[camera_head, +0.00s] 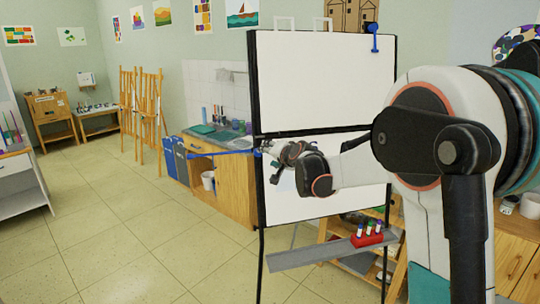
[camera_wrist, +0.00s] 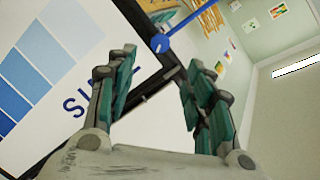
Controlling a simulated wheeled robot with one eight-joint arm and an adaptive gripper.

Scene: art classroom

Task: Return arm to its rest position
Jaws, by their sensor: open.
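My arm reaches in from the right in the head view, in front of the flip-chart board (camera_head: 325,80). My gripper (camera_head: 272,152) is at the lower left part of the board, small and partly hidden by my wrist. In the wrist view my gripper (camera_wrist: 160,62) shows two teal-padded fingers standing apart, with nothing held between them. The board's black frame edge (camera_wrist: 140,95) passes behind the fingers. A blue holder arm (camera_head: 225,154) sticks out left from the board's edge near my gripper. Its blue knob (camera_wrist: 160,43) shows beyond the fingertips; I cannot tell if they touch.
A red marker holder (camera_head: 367,240) with several markers stands on the board's grey tray (camera_head: 310,255). Another blue holder (camera_head: 375,38) is upright at the board's top right. A wooden counter (camera_head: 232,190) stands behind left. The tiled floor (camera_head: 120,230) at left is clear.

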